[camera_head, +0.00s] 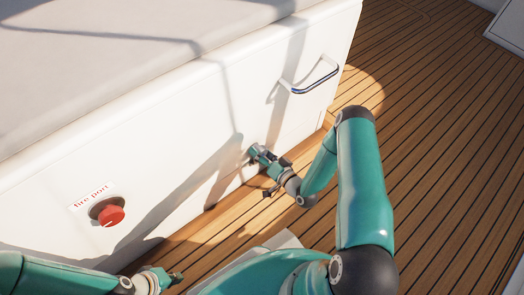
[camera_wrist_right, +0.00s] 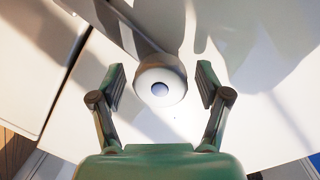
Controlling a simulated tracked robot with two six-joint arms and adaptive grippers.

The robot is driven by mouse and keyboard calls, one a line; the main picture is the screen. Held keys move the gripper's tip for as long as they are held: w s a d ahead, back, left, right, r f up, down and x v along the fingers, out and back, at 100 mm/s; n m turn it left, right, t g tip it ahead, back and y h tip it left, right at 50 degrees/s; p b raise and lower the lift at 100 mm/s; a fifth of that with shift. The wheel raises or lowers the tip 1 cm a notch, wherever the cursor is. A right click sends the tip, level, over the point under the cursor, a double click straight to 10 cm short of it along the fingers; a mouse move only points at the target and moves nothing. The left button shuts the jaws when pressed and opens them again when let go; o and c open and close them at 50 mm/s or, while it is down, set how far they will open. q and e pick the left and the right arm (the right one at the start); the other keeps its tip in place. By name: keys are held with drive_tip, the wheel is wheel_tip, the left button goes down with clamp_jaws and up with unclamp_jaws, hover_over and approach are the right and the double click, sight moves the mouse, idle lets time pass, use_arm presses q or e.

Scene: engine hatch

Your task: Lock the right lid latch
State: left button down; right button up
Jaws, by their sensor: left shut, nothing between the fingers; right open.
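A round pale knob with a bluish centre (camera_wrist_right: 160,87), likely the right lid latch, sits on the white hatch front (camera_head: 75,165). In the right wrist view it lies between the spread fingers of my right gripper (camera_wrist_right: 161,78), with gaps on both sides. In the head view my right gripper (camera_head: 256,156) is close to the white front, below the metal handle, and the knob cannot be made out there. Whether it is locked I cannot tell. My left gripper (camera_head: 174,278) is shut and empty at the bottom left, away from the knob.
A metal handle (camera_head: 314,77) sticks out of the white front, above and right of my right gripper. A red knob (camera_head: 110,214) labelled "fire port" is at the lower left. Wooden plank deck (camera_head: 440,130) is open on the right.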

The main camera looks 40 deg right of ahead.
drive_tip(key=s, duration=0.7)
drive_tip(key=shift+d+r, duration=0.35)
drive_tip(key=shift+a, duration=0.1)
drive_tip(key=a+f+n+g+y+p, duration=0.2)
drive_tip(key=a+f+n+g+y, duration=0.15)
drive_tip(key=a+g, duration=0.6)
drive_tip(key=s+a+r+n+g, duration=0.1)
drive_tip(key=s+a+r+g, duration=0.15)
drive_tip(key=s+a, duration=0.3)
drive_tip(key=s+a+r+n+g, duration=0.2)
drive_tip(key=s+a+g, duration=0.2)
drive_tip(key=s, duration=0.3)
wheel_tip(320, 180, up, 38)
drive_tip(key=p, duration=3.8)
drive_tip(key=shift+s+d+h+p, duration=0.15)
drive_tip(key=shift+d+h+p, duration=0.05)
drive_tip(key=shift+h+p, duration=0.25)
